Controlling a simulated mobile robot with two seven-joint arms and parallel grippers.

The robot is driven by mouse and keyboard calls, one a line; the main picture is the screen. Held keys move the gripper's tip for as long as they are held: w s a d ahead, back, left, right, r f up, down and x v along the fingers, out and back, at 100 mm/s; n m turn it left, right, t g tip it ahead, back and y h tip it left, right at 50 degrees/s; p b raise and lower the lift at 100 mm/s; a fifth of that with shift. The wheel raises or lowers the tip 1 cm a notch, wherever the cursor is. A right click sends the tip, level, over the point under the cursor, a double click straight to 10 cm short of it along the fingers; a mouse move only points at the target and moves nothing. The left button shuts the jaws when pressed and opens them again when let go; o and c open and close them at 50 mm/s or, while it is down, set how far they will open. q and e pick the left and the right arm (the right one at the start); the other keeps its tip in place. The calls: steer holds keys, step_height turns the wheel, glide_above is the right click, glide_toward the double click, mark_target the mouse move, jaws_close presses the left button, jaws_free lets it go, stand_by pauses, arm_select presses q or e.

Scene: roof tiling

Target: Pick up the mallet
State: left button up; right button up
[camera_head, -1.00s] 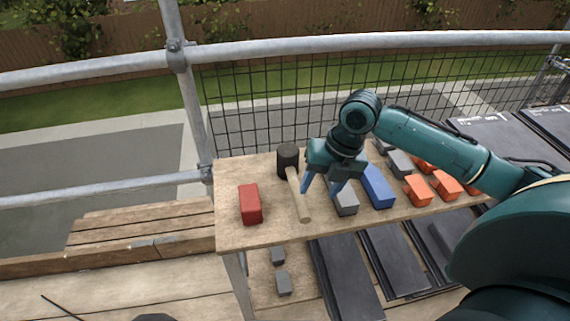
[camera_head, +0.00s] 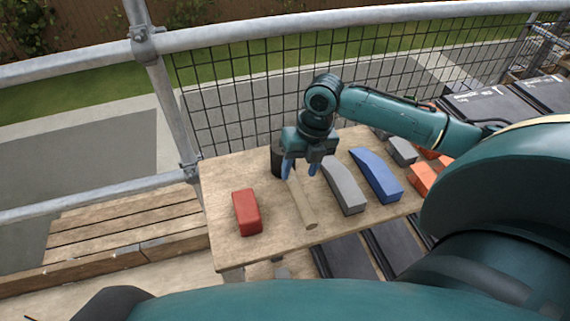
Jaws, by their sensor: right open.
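The mallet lies on the wooden table, its pale wooden handle (camera_head: 303,203) pointing toward the near edge. Its dark head (camera_head: 276,158) is at the far end, partly hidden behind my gripper. My right gripper (camera_head: 300,173) points down over the mallet near where handle and head meet. Its blue fingers are apart, one on each side of the handle as seen from here. I cannot tell whether they touch it. My left gripper is not in view.
A red block (camera_head: 246,212) lies left of the mallet on the table (camera_head: 270,240). A grey block (camera_head: 345,187) and a blue block (camera_head: 377,174) lie close on its right. Orange blocks (camera_head: 423,178) are further right. A scaffold rail and mesh stand behind.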

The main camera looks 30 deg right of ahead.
mark_target(293, 176)
steer(key=f, duration=0.1)
steer(key=a+f, duration=0.1)
steer(key=f, duration=0.1)
steer(key=w+f, duration=0.1)
steer(key=f, duration=0.1)
steer(key=shift+w+a+f, duration=0.1)
steer(key=shift+a+f, duration=0.05)
steer(key=shift+f, duration=0.05)
steer(key=shift+c, duration=0.2)
jaws_close()
steer(key=shift+w+r, duration=0.1)
steer(key=shift+r, duration=0.05)
